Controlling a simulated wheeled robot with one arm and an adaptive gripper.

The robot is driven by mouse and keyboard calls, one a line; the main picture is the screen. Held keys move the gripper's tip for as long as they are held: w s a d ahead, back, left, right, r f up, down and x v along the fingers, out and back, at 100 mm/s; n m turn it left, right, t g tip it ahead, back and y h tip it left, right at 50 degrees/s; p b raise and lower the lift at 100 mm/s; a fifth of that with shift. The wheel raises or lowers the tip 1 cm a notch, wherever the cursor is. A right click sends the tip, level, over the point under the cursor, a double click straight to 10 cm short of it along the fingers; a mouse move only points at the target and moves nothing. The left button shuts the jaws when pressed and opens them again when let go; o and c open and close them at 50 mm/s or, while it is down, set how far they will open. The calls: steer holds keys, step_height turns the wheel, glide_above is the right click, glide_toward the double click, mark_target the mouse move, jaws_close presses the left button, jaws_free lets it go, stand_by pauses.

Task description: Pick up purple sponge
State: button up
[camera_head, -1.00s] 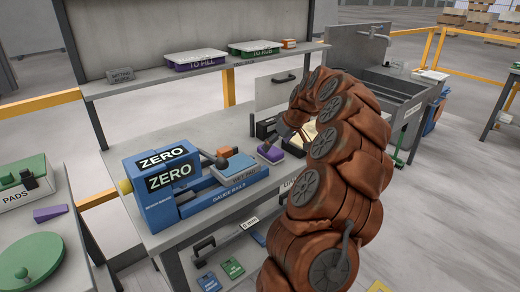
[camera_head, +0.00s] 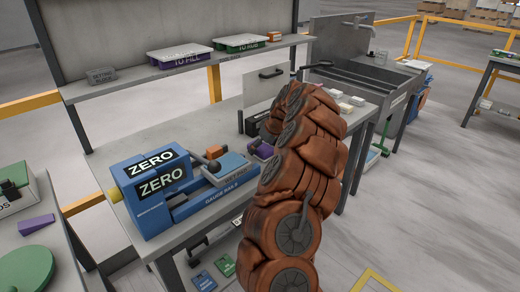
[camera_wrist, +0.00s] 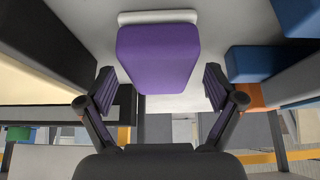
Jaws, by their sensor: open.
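The purple sponge (camera_wrist: 158,52) has a white layer along one edge and fills the upper middle of the wrist view. My gripper (camera_wrist: 160,90) is open, with one dark finger on either side of the sponge's near end and narrow gaps between. I cannot tell how deep the sponge sits between the fingers. In the head view the purple sponge (camera_head: 263,151) lies on the grey workbench (camera_head: 120,168), right of the blue gauge, partly hidden by my arm. My gripper is hidden behind my arm there.
The blue ZERO gauge (camera_head: 150,200) stands left of the sponge, with an orange block (camera_head: 214,151) on it. A dark box (camera_wrist: 52,45) is close on the left in the wrist view, and a blue block (camera_wrist: 252,64) on the right. A purple wedge (camera_head: 36,224) lies on the left table.

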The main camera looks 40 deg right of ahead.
steer(key=shift+w+f, duration=0.2)
steer(key=shift+f, duration=0.15)
steer(key=shift+f+b, duration=0.25)
steer(key=shift+b, duration=0.3)
stand_by(0.5)
steer(key=c, duration=1)
